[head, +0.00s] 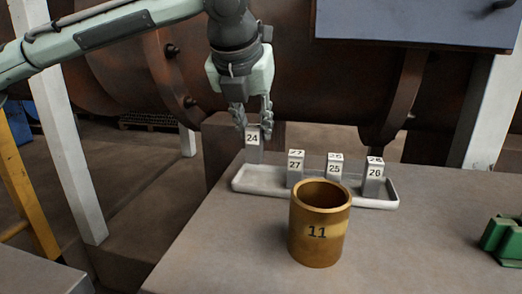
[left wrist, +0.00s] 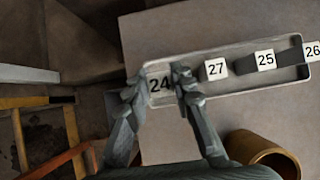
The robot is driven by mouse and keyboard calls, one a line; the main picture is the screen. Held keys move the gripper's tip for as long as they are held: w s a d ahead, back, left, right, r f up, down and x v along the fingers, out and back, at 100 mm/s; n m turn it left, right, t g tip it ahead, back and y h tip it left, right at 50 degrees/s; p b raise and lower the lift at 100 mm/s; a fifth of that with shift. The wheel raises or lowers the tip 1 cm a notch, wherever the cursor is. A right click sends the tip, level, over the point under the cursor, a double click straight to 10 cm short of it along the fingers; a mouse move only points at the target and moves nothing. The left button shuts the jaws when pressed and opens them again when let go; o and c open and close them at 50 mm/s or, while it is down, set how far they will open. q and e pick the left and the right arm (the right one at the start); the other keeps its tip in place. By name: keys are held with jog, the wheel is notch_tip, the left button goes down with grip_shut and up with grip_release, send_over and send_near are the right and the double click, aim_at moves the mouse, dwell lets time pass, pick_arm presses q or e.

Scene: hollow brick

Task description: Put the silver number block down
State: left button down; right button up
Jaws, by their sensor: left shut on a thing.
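A silver number block marked 24 (head: 253,148) is upright at the left end of a pale tray (head: 240,184). My left gripper (head: 252,118) points down and is shut on this block near its top. In the left wrist view, block 24 (left wrist: 159,86) sits between the two fingers, over the tray's left end. I cannot tell whether its base touches the tray floor. Silver blocks 27 (head: 295,168), 25 (head: 334,168) and 26 (head: 373,178) stand in a row in the tray to the right. My right gripper is not in view.
A brass cylinder marked 11 (head: 318,232), hollow and open at the top, stands on the table in front of the tray. A green object (head: 504,240) is at the right edge. The table (head: 430,250) is clear between them. A large rusty pipe structure is behind.

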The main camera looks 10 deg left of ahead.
aim_at(259, 146)
pick_arm(q)
jog(key=shift+w+d+f, duration=0.3)
jog(key=shift+w+f, duration=0.1)
jog(key=shift+w, duration=0.15)
jog(key=shift+f, duration=0.35)
notch_tip(259, 146, down, 3)
jog(key=shift+f+b, duration=0.1)
jog(key=shift+b, duration=0.3)
jog(key=c, duration=1.3)
grip_release()
jog(key=shift+s+r, duration=0.1)
jog(key=shift+r, duration=0.1)
jog(key=v, duration=0.2)
jog(key=shift+s+r+p, duration=0.2)
jog(key=shift+r+p, duration=0.1)
jog(key=shift+r, duration=0.05)
jog(key=p+v, duration=0.1)
jog(key=v, duration=0.8)
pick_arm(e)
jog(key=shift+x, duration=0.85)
pick_arm(q)
jog(key=shift+f, duration=0.1)
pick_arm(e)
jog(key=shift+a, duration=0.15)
